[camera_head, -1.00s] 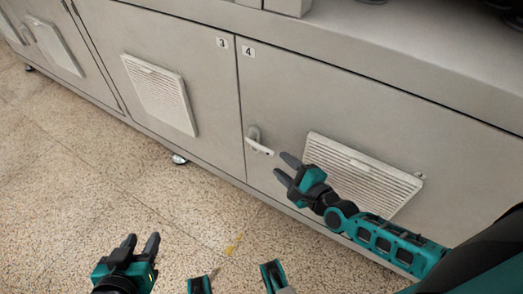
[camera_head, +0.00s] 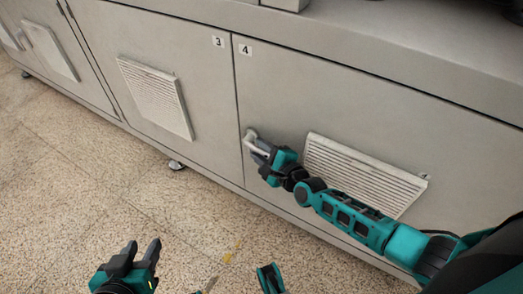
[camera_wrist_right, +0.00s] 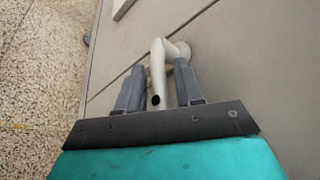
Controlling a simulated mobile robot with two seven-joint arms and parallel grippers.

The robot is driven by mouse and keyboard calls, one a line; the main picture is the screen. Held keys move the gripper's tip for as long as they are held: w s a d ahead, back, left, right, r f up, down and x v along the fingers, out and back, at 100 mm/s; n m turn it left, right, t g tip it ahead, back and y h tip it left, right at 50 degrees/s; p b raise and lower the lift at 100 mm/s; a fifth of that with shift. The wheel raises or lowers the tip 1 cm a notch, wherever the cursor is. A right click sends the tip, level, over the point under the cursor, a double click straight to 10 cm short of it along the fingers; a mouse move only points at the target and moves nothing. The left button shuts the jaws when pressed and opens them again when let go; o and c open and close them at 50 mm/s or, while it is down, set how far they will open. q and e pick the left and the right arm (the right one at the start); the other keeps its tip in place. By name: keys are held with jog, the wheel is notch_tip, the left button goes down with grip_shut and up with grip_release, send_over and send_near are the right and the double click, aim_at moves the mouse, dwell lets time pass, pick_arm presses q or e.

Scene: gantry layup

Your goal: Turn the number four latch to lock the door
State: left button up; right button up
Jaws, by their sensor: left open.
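The number four latch is a pale grey handle (camera_head: 251,136) on the left edge of the door marked 4 (camera_head: 300,107), below the "4" label (camera_head: 245,50). My right gripper (camera_head: 259,153) is at the latch. In the right wrist view the latch handle (camera_wrist_right: 158,72) lies between the two dark fingers of my right gripper (camera_wrist_right: 160,80). The fingers are apart, one on each side of it, with a small gap showing; contact is unclear. My fingers partly cover the handle in the head view. My left gripper (camera_head: 144,255) is open and empty, low over the floor, away from the cabinet.
A louvred vent (camera_head: 365,175) stands out from door 4, right of the latch and behind my right arm. Door 3 (camera_head: 205,110) with its own vent (camera_head: 155,97) is to the left. The speckled floor (camera_head: 80,170) in front is clear.

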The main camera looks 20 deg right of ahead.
pick_arm(q)
jog(key=shift+a, duration=0.1)
pick_arm(e)
grip_shut()
dwell(0.3)
